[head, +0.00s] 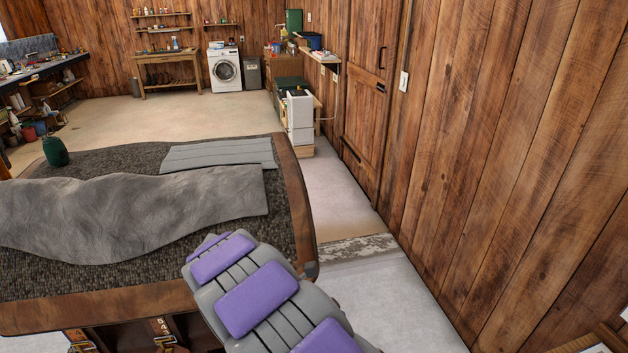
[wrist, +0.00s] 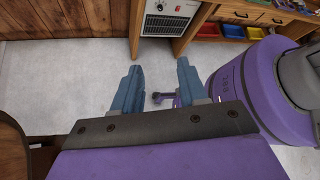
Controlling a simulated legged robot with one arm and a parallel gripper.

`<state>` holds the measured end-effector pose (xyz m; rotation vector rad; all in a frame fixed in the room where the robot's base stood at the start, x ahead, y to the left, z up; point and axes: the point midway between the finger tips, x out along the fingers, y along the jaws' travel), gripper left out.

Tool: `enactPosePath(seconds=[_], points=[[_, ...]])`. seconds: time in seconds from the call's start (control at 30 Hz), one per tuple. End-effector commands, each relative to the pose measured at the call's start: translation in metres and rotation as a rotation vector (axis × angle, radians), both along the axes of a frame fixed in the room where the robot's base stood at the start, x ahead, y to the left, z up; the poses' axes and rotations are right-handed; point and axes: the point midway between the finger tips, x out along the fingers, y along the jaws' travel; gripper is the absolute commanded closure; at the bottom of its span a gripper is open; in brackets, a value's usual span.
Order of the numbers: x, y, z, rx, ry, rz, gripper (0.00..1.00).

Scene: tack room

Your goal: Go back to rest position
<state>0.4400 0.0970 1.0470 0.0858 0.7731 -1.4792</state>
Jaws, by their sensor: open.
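My gripper (wrist: 160,68) shows in the wrist view with its two blue fingers apart. The gripper is not visible in the head view. There, my grey and purple arm reaches up from the bottom, over the near right corner of a wood-edged table (head: 296,205). A purple and grey part of my own body fills the right of the wrist view.
A crumpled grey cloth (head: 140,210), a flat grey ribbed pad (head: 220,154) and a green container (head: 55,151) lie on the table. A plank wall (head: 500,150) stands right. The wrist view shows a white heater (wrist: 168,20) and a wooden bench (wrist: 205,12).

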Motion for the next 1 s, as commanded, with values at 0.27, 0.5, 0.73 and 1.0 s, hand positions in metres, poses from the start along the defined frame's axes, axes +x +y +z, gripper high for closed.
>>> enactPosePath(seconds=[0.27, 0.5, 0.73, 1.0], points=[[-0.049, -0.063, 0.043, 0.133, -0.243, -0.361, 0.58], [-0.102, -0.097, 0.067, 0.227, -0.440, -0.682, 0.58], [-0.156, -0.113, 0.079, 0.302, -0.617, -0.998, 0.58], [-0.216, -0.112, 0.085, 0.374, -0.801, -1.376, 0.58]])
